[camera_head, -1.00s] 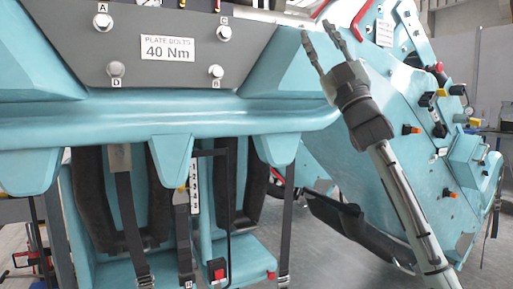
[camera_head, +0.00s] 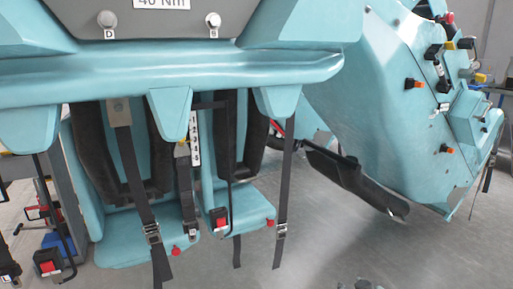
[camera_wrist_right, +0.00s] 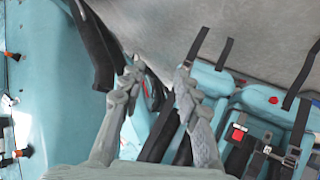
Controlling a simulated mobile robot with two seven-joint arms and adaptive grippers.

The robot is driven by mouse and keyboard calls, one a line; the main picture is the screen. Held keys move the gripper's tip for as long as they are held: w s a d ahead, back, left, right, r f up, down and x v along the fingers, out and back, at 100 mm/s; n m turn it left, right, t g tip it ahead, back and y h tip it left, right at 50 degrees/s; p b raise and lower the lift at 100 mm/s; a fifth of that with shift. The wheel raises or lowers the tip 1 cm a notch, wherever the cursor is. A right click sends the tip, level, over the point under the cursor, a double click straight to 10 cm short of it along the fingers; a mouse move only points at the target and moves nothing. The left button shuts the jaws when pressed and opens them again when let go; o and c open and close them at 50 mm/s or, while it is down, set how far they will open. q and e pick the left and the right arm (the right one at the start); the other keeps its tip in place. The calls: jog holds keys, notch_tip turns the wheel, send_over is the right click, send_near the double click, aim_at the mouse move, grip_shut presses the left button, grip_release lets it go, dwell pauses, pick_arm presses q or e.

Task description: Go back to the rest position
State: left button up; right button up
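My right gripper (camera_wrist_right: 158,82) shows in the right wrist view with its two grey fingers apart and nothing between them. In the head view only the tips of my right gripper (camera_head: 364,284) show at the bottom edge, over the grey floor. They are apart from the teal coaster train car (camera_head: 190,72). My left gripper is in neither view.
Teal seats (camera_head: 238,208) with hanging black straps stand below the car's front beam. A teal side panel (camera_head: 365,100) with orange and black knobs is at the right. A black bar (camera_head: 335,168) juts out between them. Grey floor (camera_head: 330,235) is clear at the lower middle.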

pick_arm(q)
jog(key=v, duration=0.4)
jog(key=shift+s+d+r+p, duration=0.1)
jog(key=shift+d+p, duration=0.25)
pick_arm(e)
jog(key=s+f+g, duration=0.2)
jog(key=s+f, duration=0.3)
jog(key=s, duration=0.4)
jog(key=s+d+f+g, duration=0.1)
jog(key=s+f+g, duration=0.2)
jog(key=s, duration=0.7)
jog(key=s+d+f+g, duration=0.1)
jog(key=s+f+g, duration=0.2)
jog(key=s+f, duration=0.5)
jog(key=shift+s+m, duration=0.4)
jog(key=shift+s, duration=0.3)
jog(key=shift+d, duration=0.15)
